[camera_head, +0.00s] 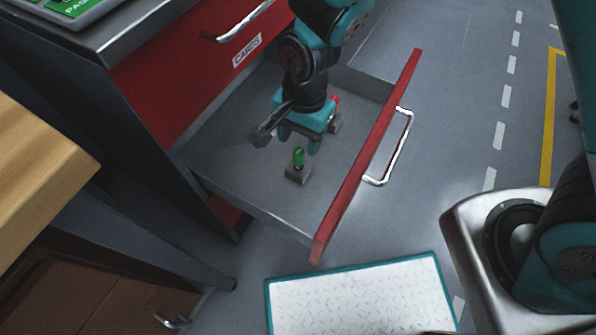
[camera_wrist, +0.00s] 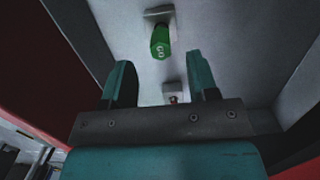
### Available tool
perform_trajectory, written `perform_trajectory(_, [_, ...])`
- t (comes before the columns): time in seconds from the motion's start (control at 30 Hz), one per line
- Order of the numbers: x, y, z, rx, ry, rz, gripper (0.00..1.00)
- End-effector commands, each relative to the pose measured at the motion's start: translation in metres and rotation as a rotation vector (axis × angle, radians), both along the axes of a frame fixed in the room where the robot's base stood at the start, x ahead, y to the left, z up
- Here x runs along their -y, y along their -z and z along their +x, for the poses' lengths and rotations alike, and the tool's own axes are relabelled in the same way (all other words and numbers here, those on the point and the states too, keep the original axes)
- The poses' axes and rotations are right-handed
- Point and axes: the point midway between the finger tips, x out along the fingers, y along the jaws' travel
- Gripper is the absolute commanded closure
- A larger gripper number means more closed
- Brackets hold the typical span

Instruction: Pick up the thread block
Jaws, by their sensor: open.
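A small grey block with an upright green cylinder (camera_head: 298,158) stands on the floor of the open drawer. It also shows in the wrist view (camera_wrist: 160,42), ahead of the fingertips, with a white mark on the green end. A second small grey block (camera_wrist: 174,88) shows between the fingers in the wrist view. In the head view a grey block with a red part (camera_head: 335,103) is partly hidden behind my gripper (camera_head: 299,141). I cannot tell which is the thread block. My gripper is open and empty inside the drawer, pointing down, just behind the green cylinder.
The open drawer (camera_head: 235,185) has a red front (camera_head: 345,190) with a metal handle (camera_head: 403,140); its walls surround my gripper. A red cabinet front (camera_head: 165,85) rises at the left. A white mat with a teal edge (camera_head: 360,290) lies below. The drawer floor left of the blocks is clear.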

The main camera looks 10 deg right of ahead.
Motion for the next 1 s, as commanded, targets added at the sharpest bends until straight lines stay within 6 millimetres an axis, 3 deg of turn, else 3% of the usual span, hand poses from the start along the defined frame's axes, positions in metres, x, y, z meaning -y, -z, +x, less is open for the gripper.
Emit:
perform_trajectory(0.27, [-0.001, 0.020, -0.001, 0.000, -0.001, 0.000, 0.46])
perform_trajectory(0.53, [-0.004, 0.060, -0.005, -0.001, -0.001, -0.001, 0.46])
perform_trajectory(0.8, [-0.004, 0.064, -0.005, 0.001, 0.000, 0.001, 0.46])
perform_trajectory(0.87, [-0.004, 0.064, -0.005, 0.001, 0.000, 0.001, 0.58])
perform_trajectory(1.0, [-0.004, 0.063, -0.005, 0.001, 0.000, 0.001, 0.90])
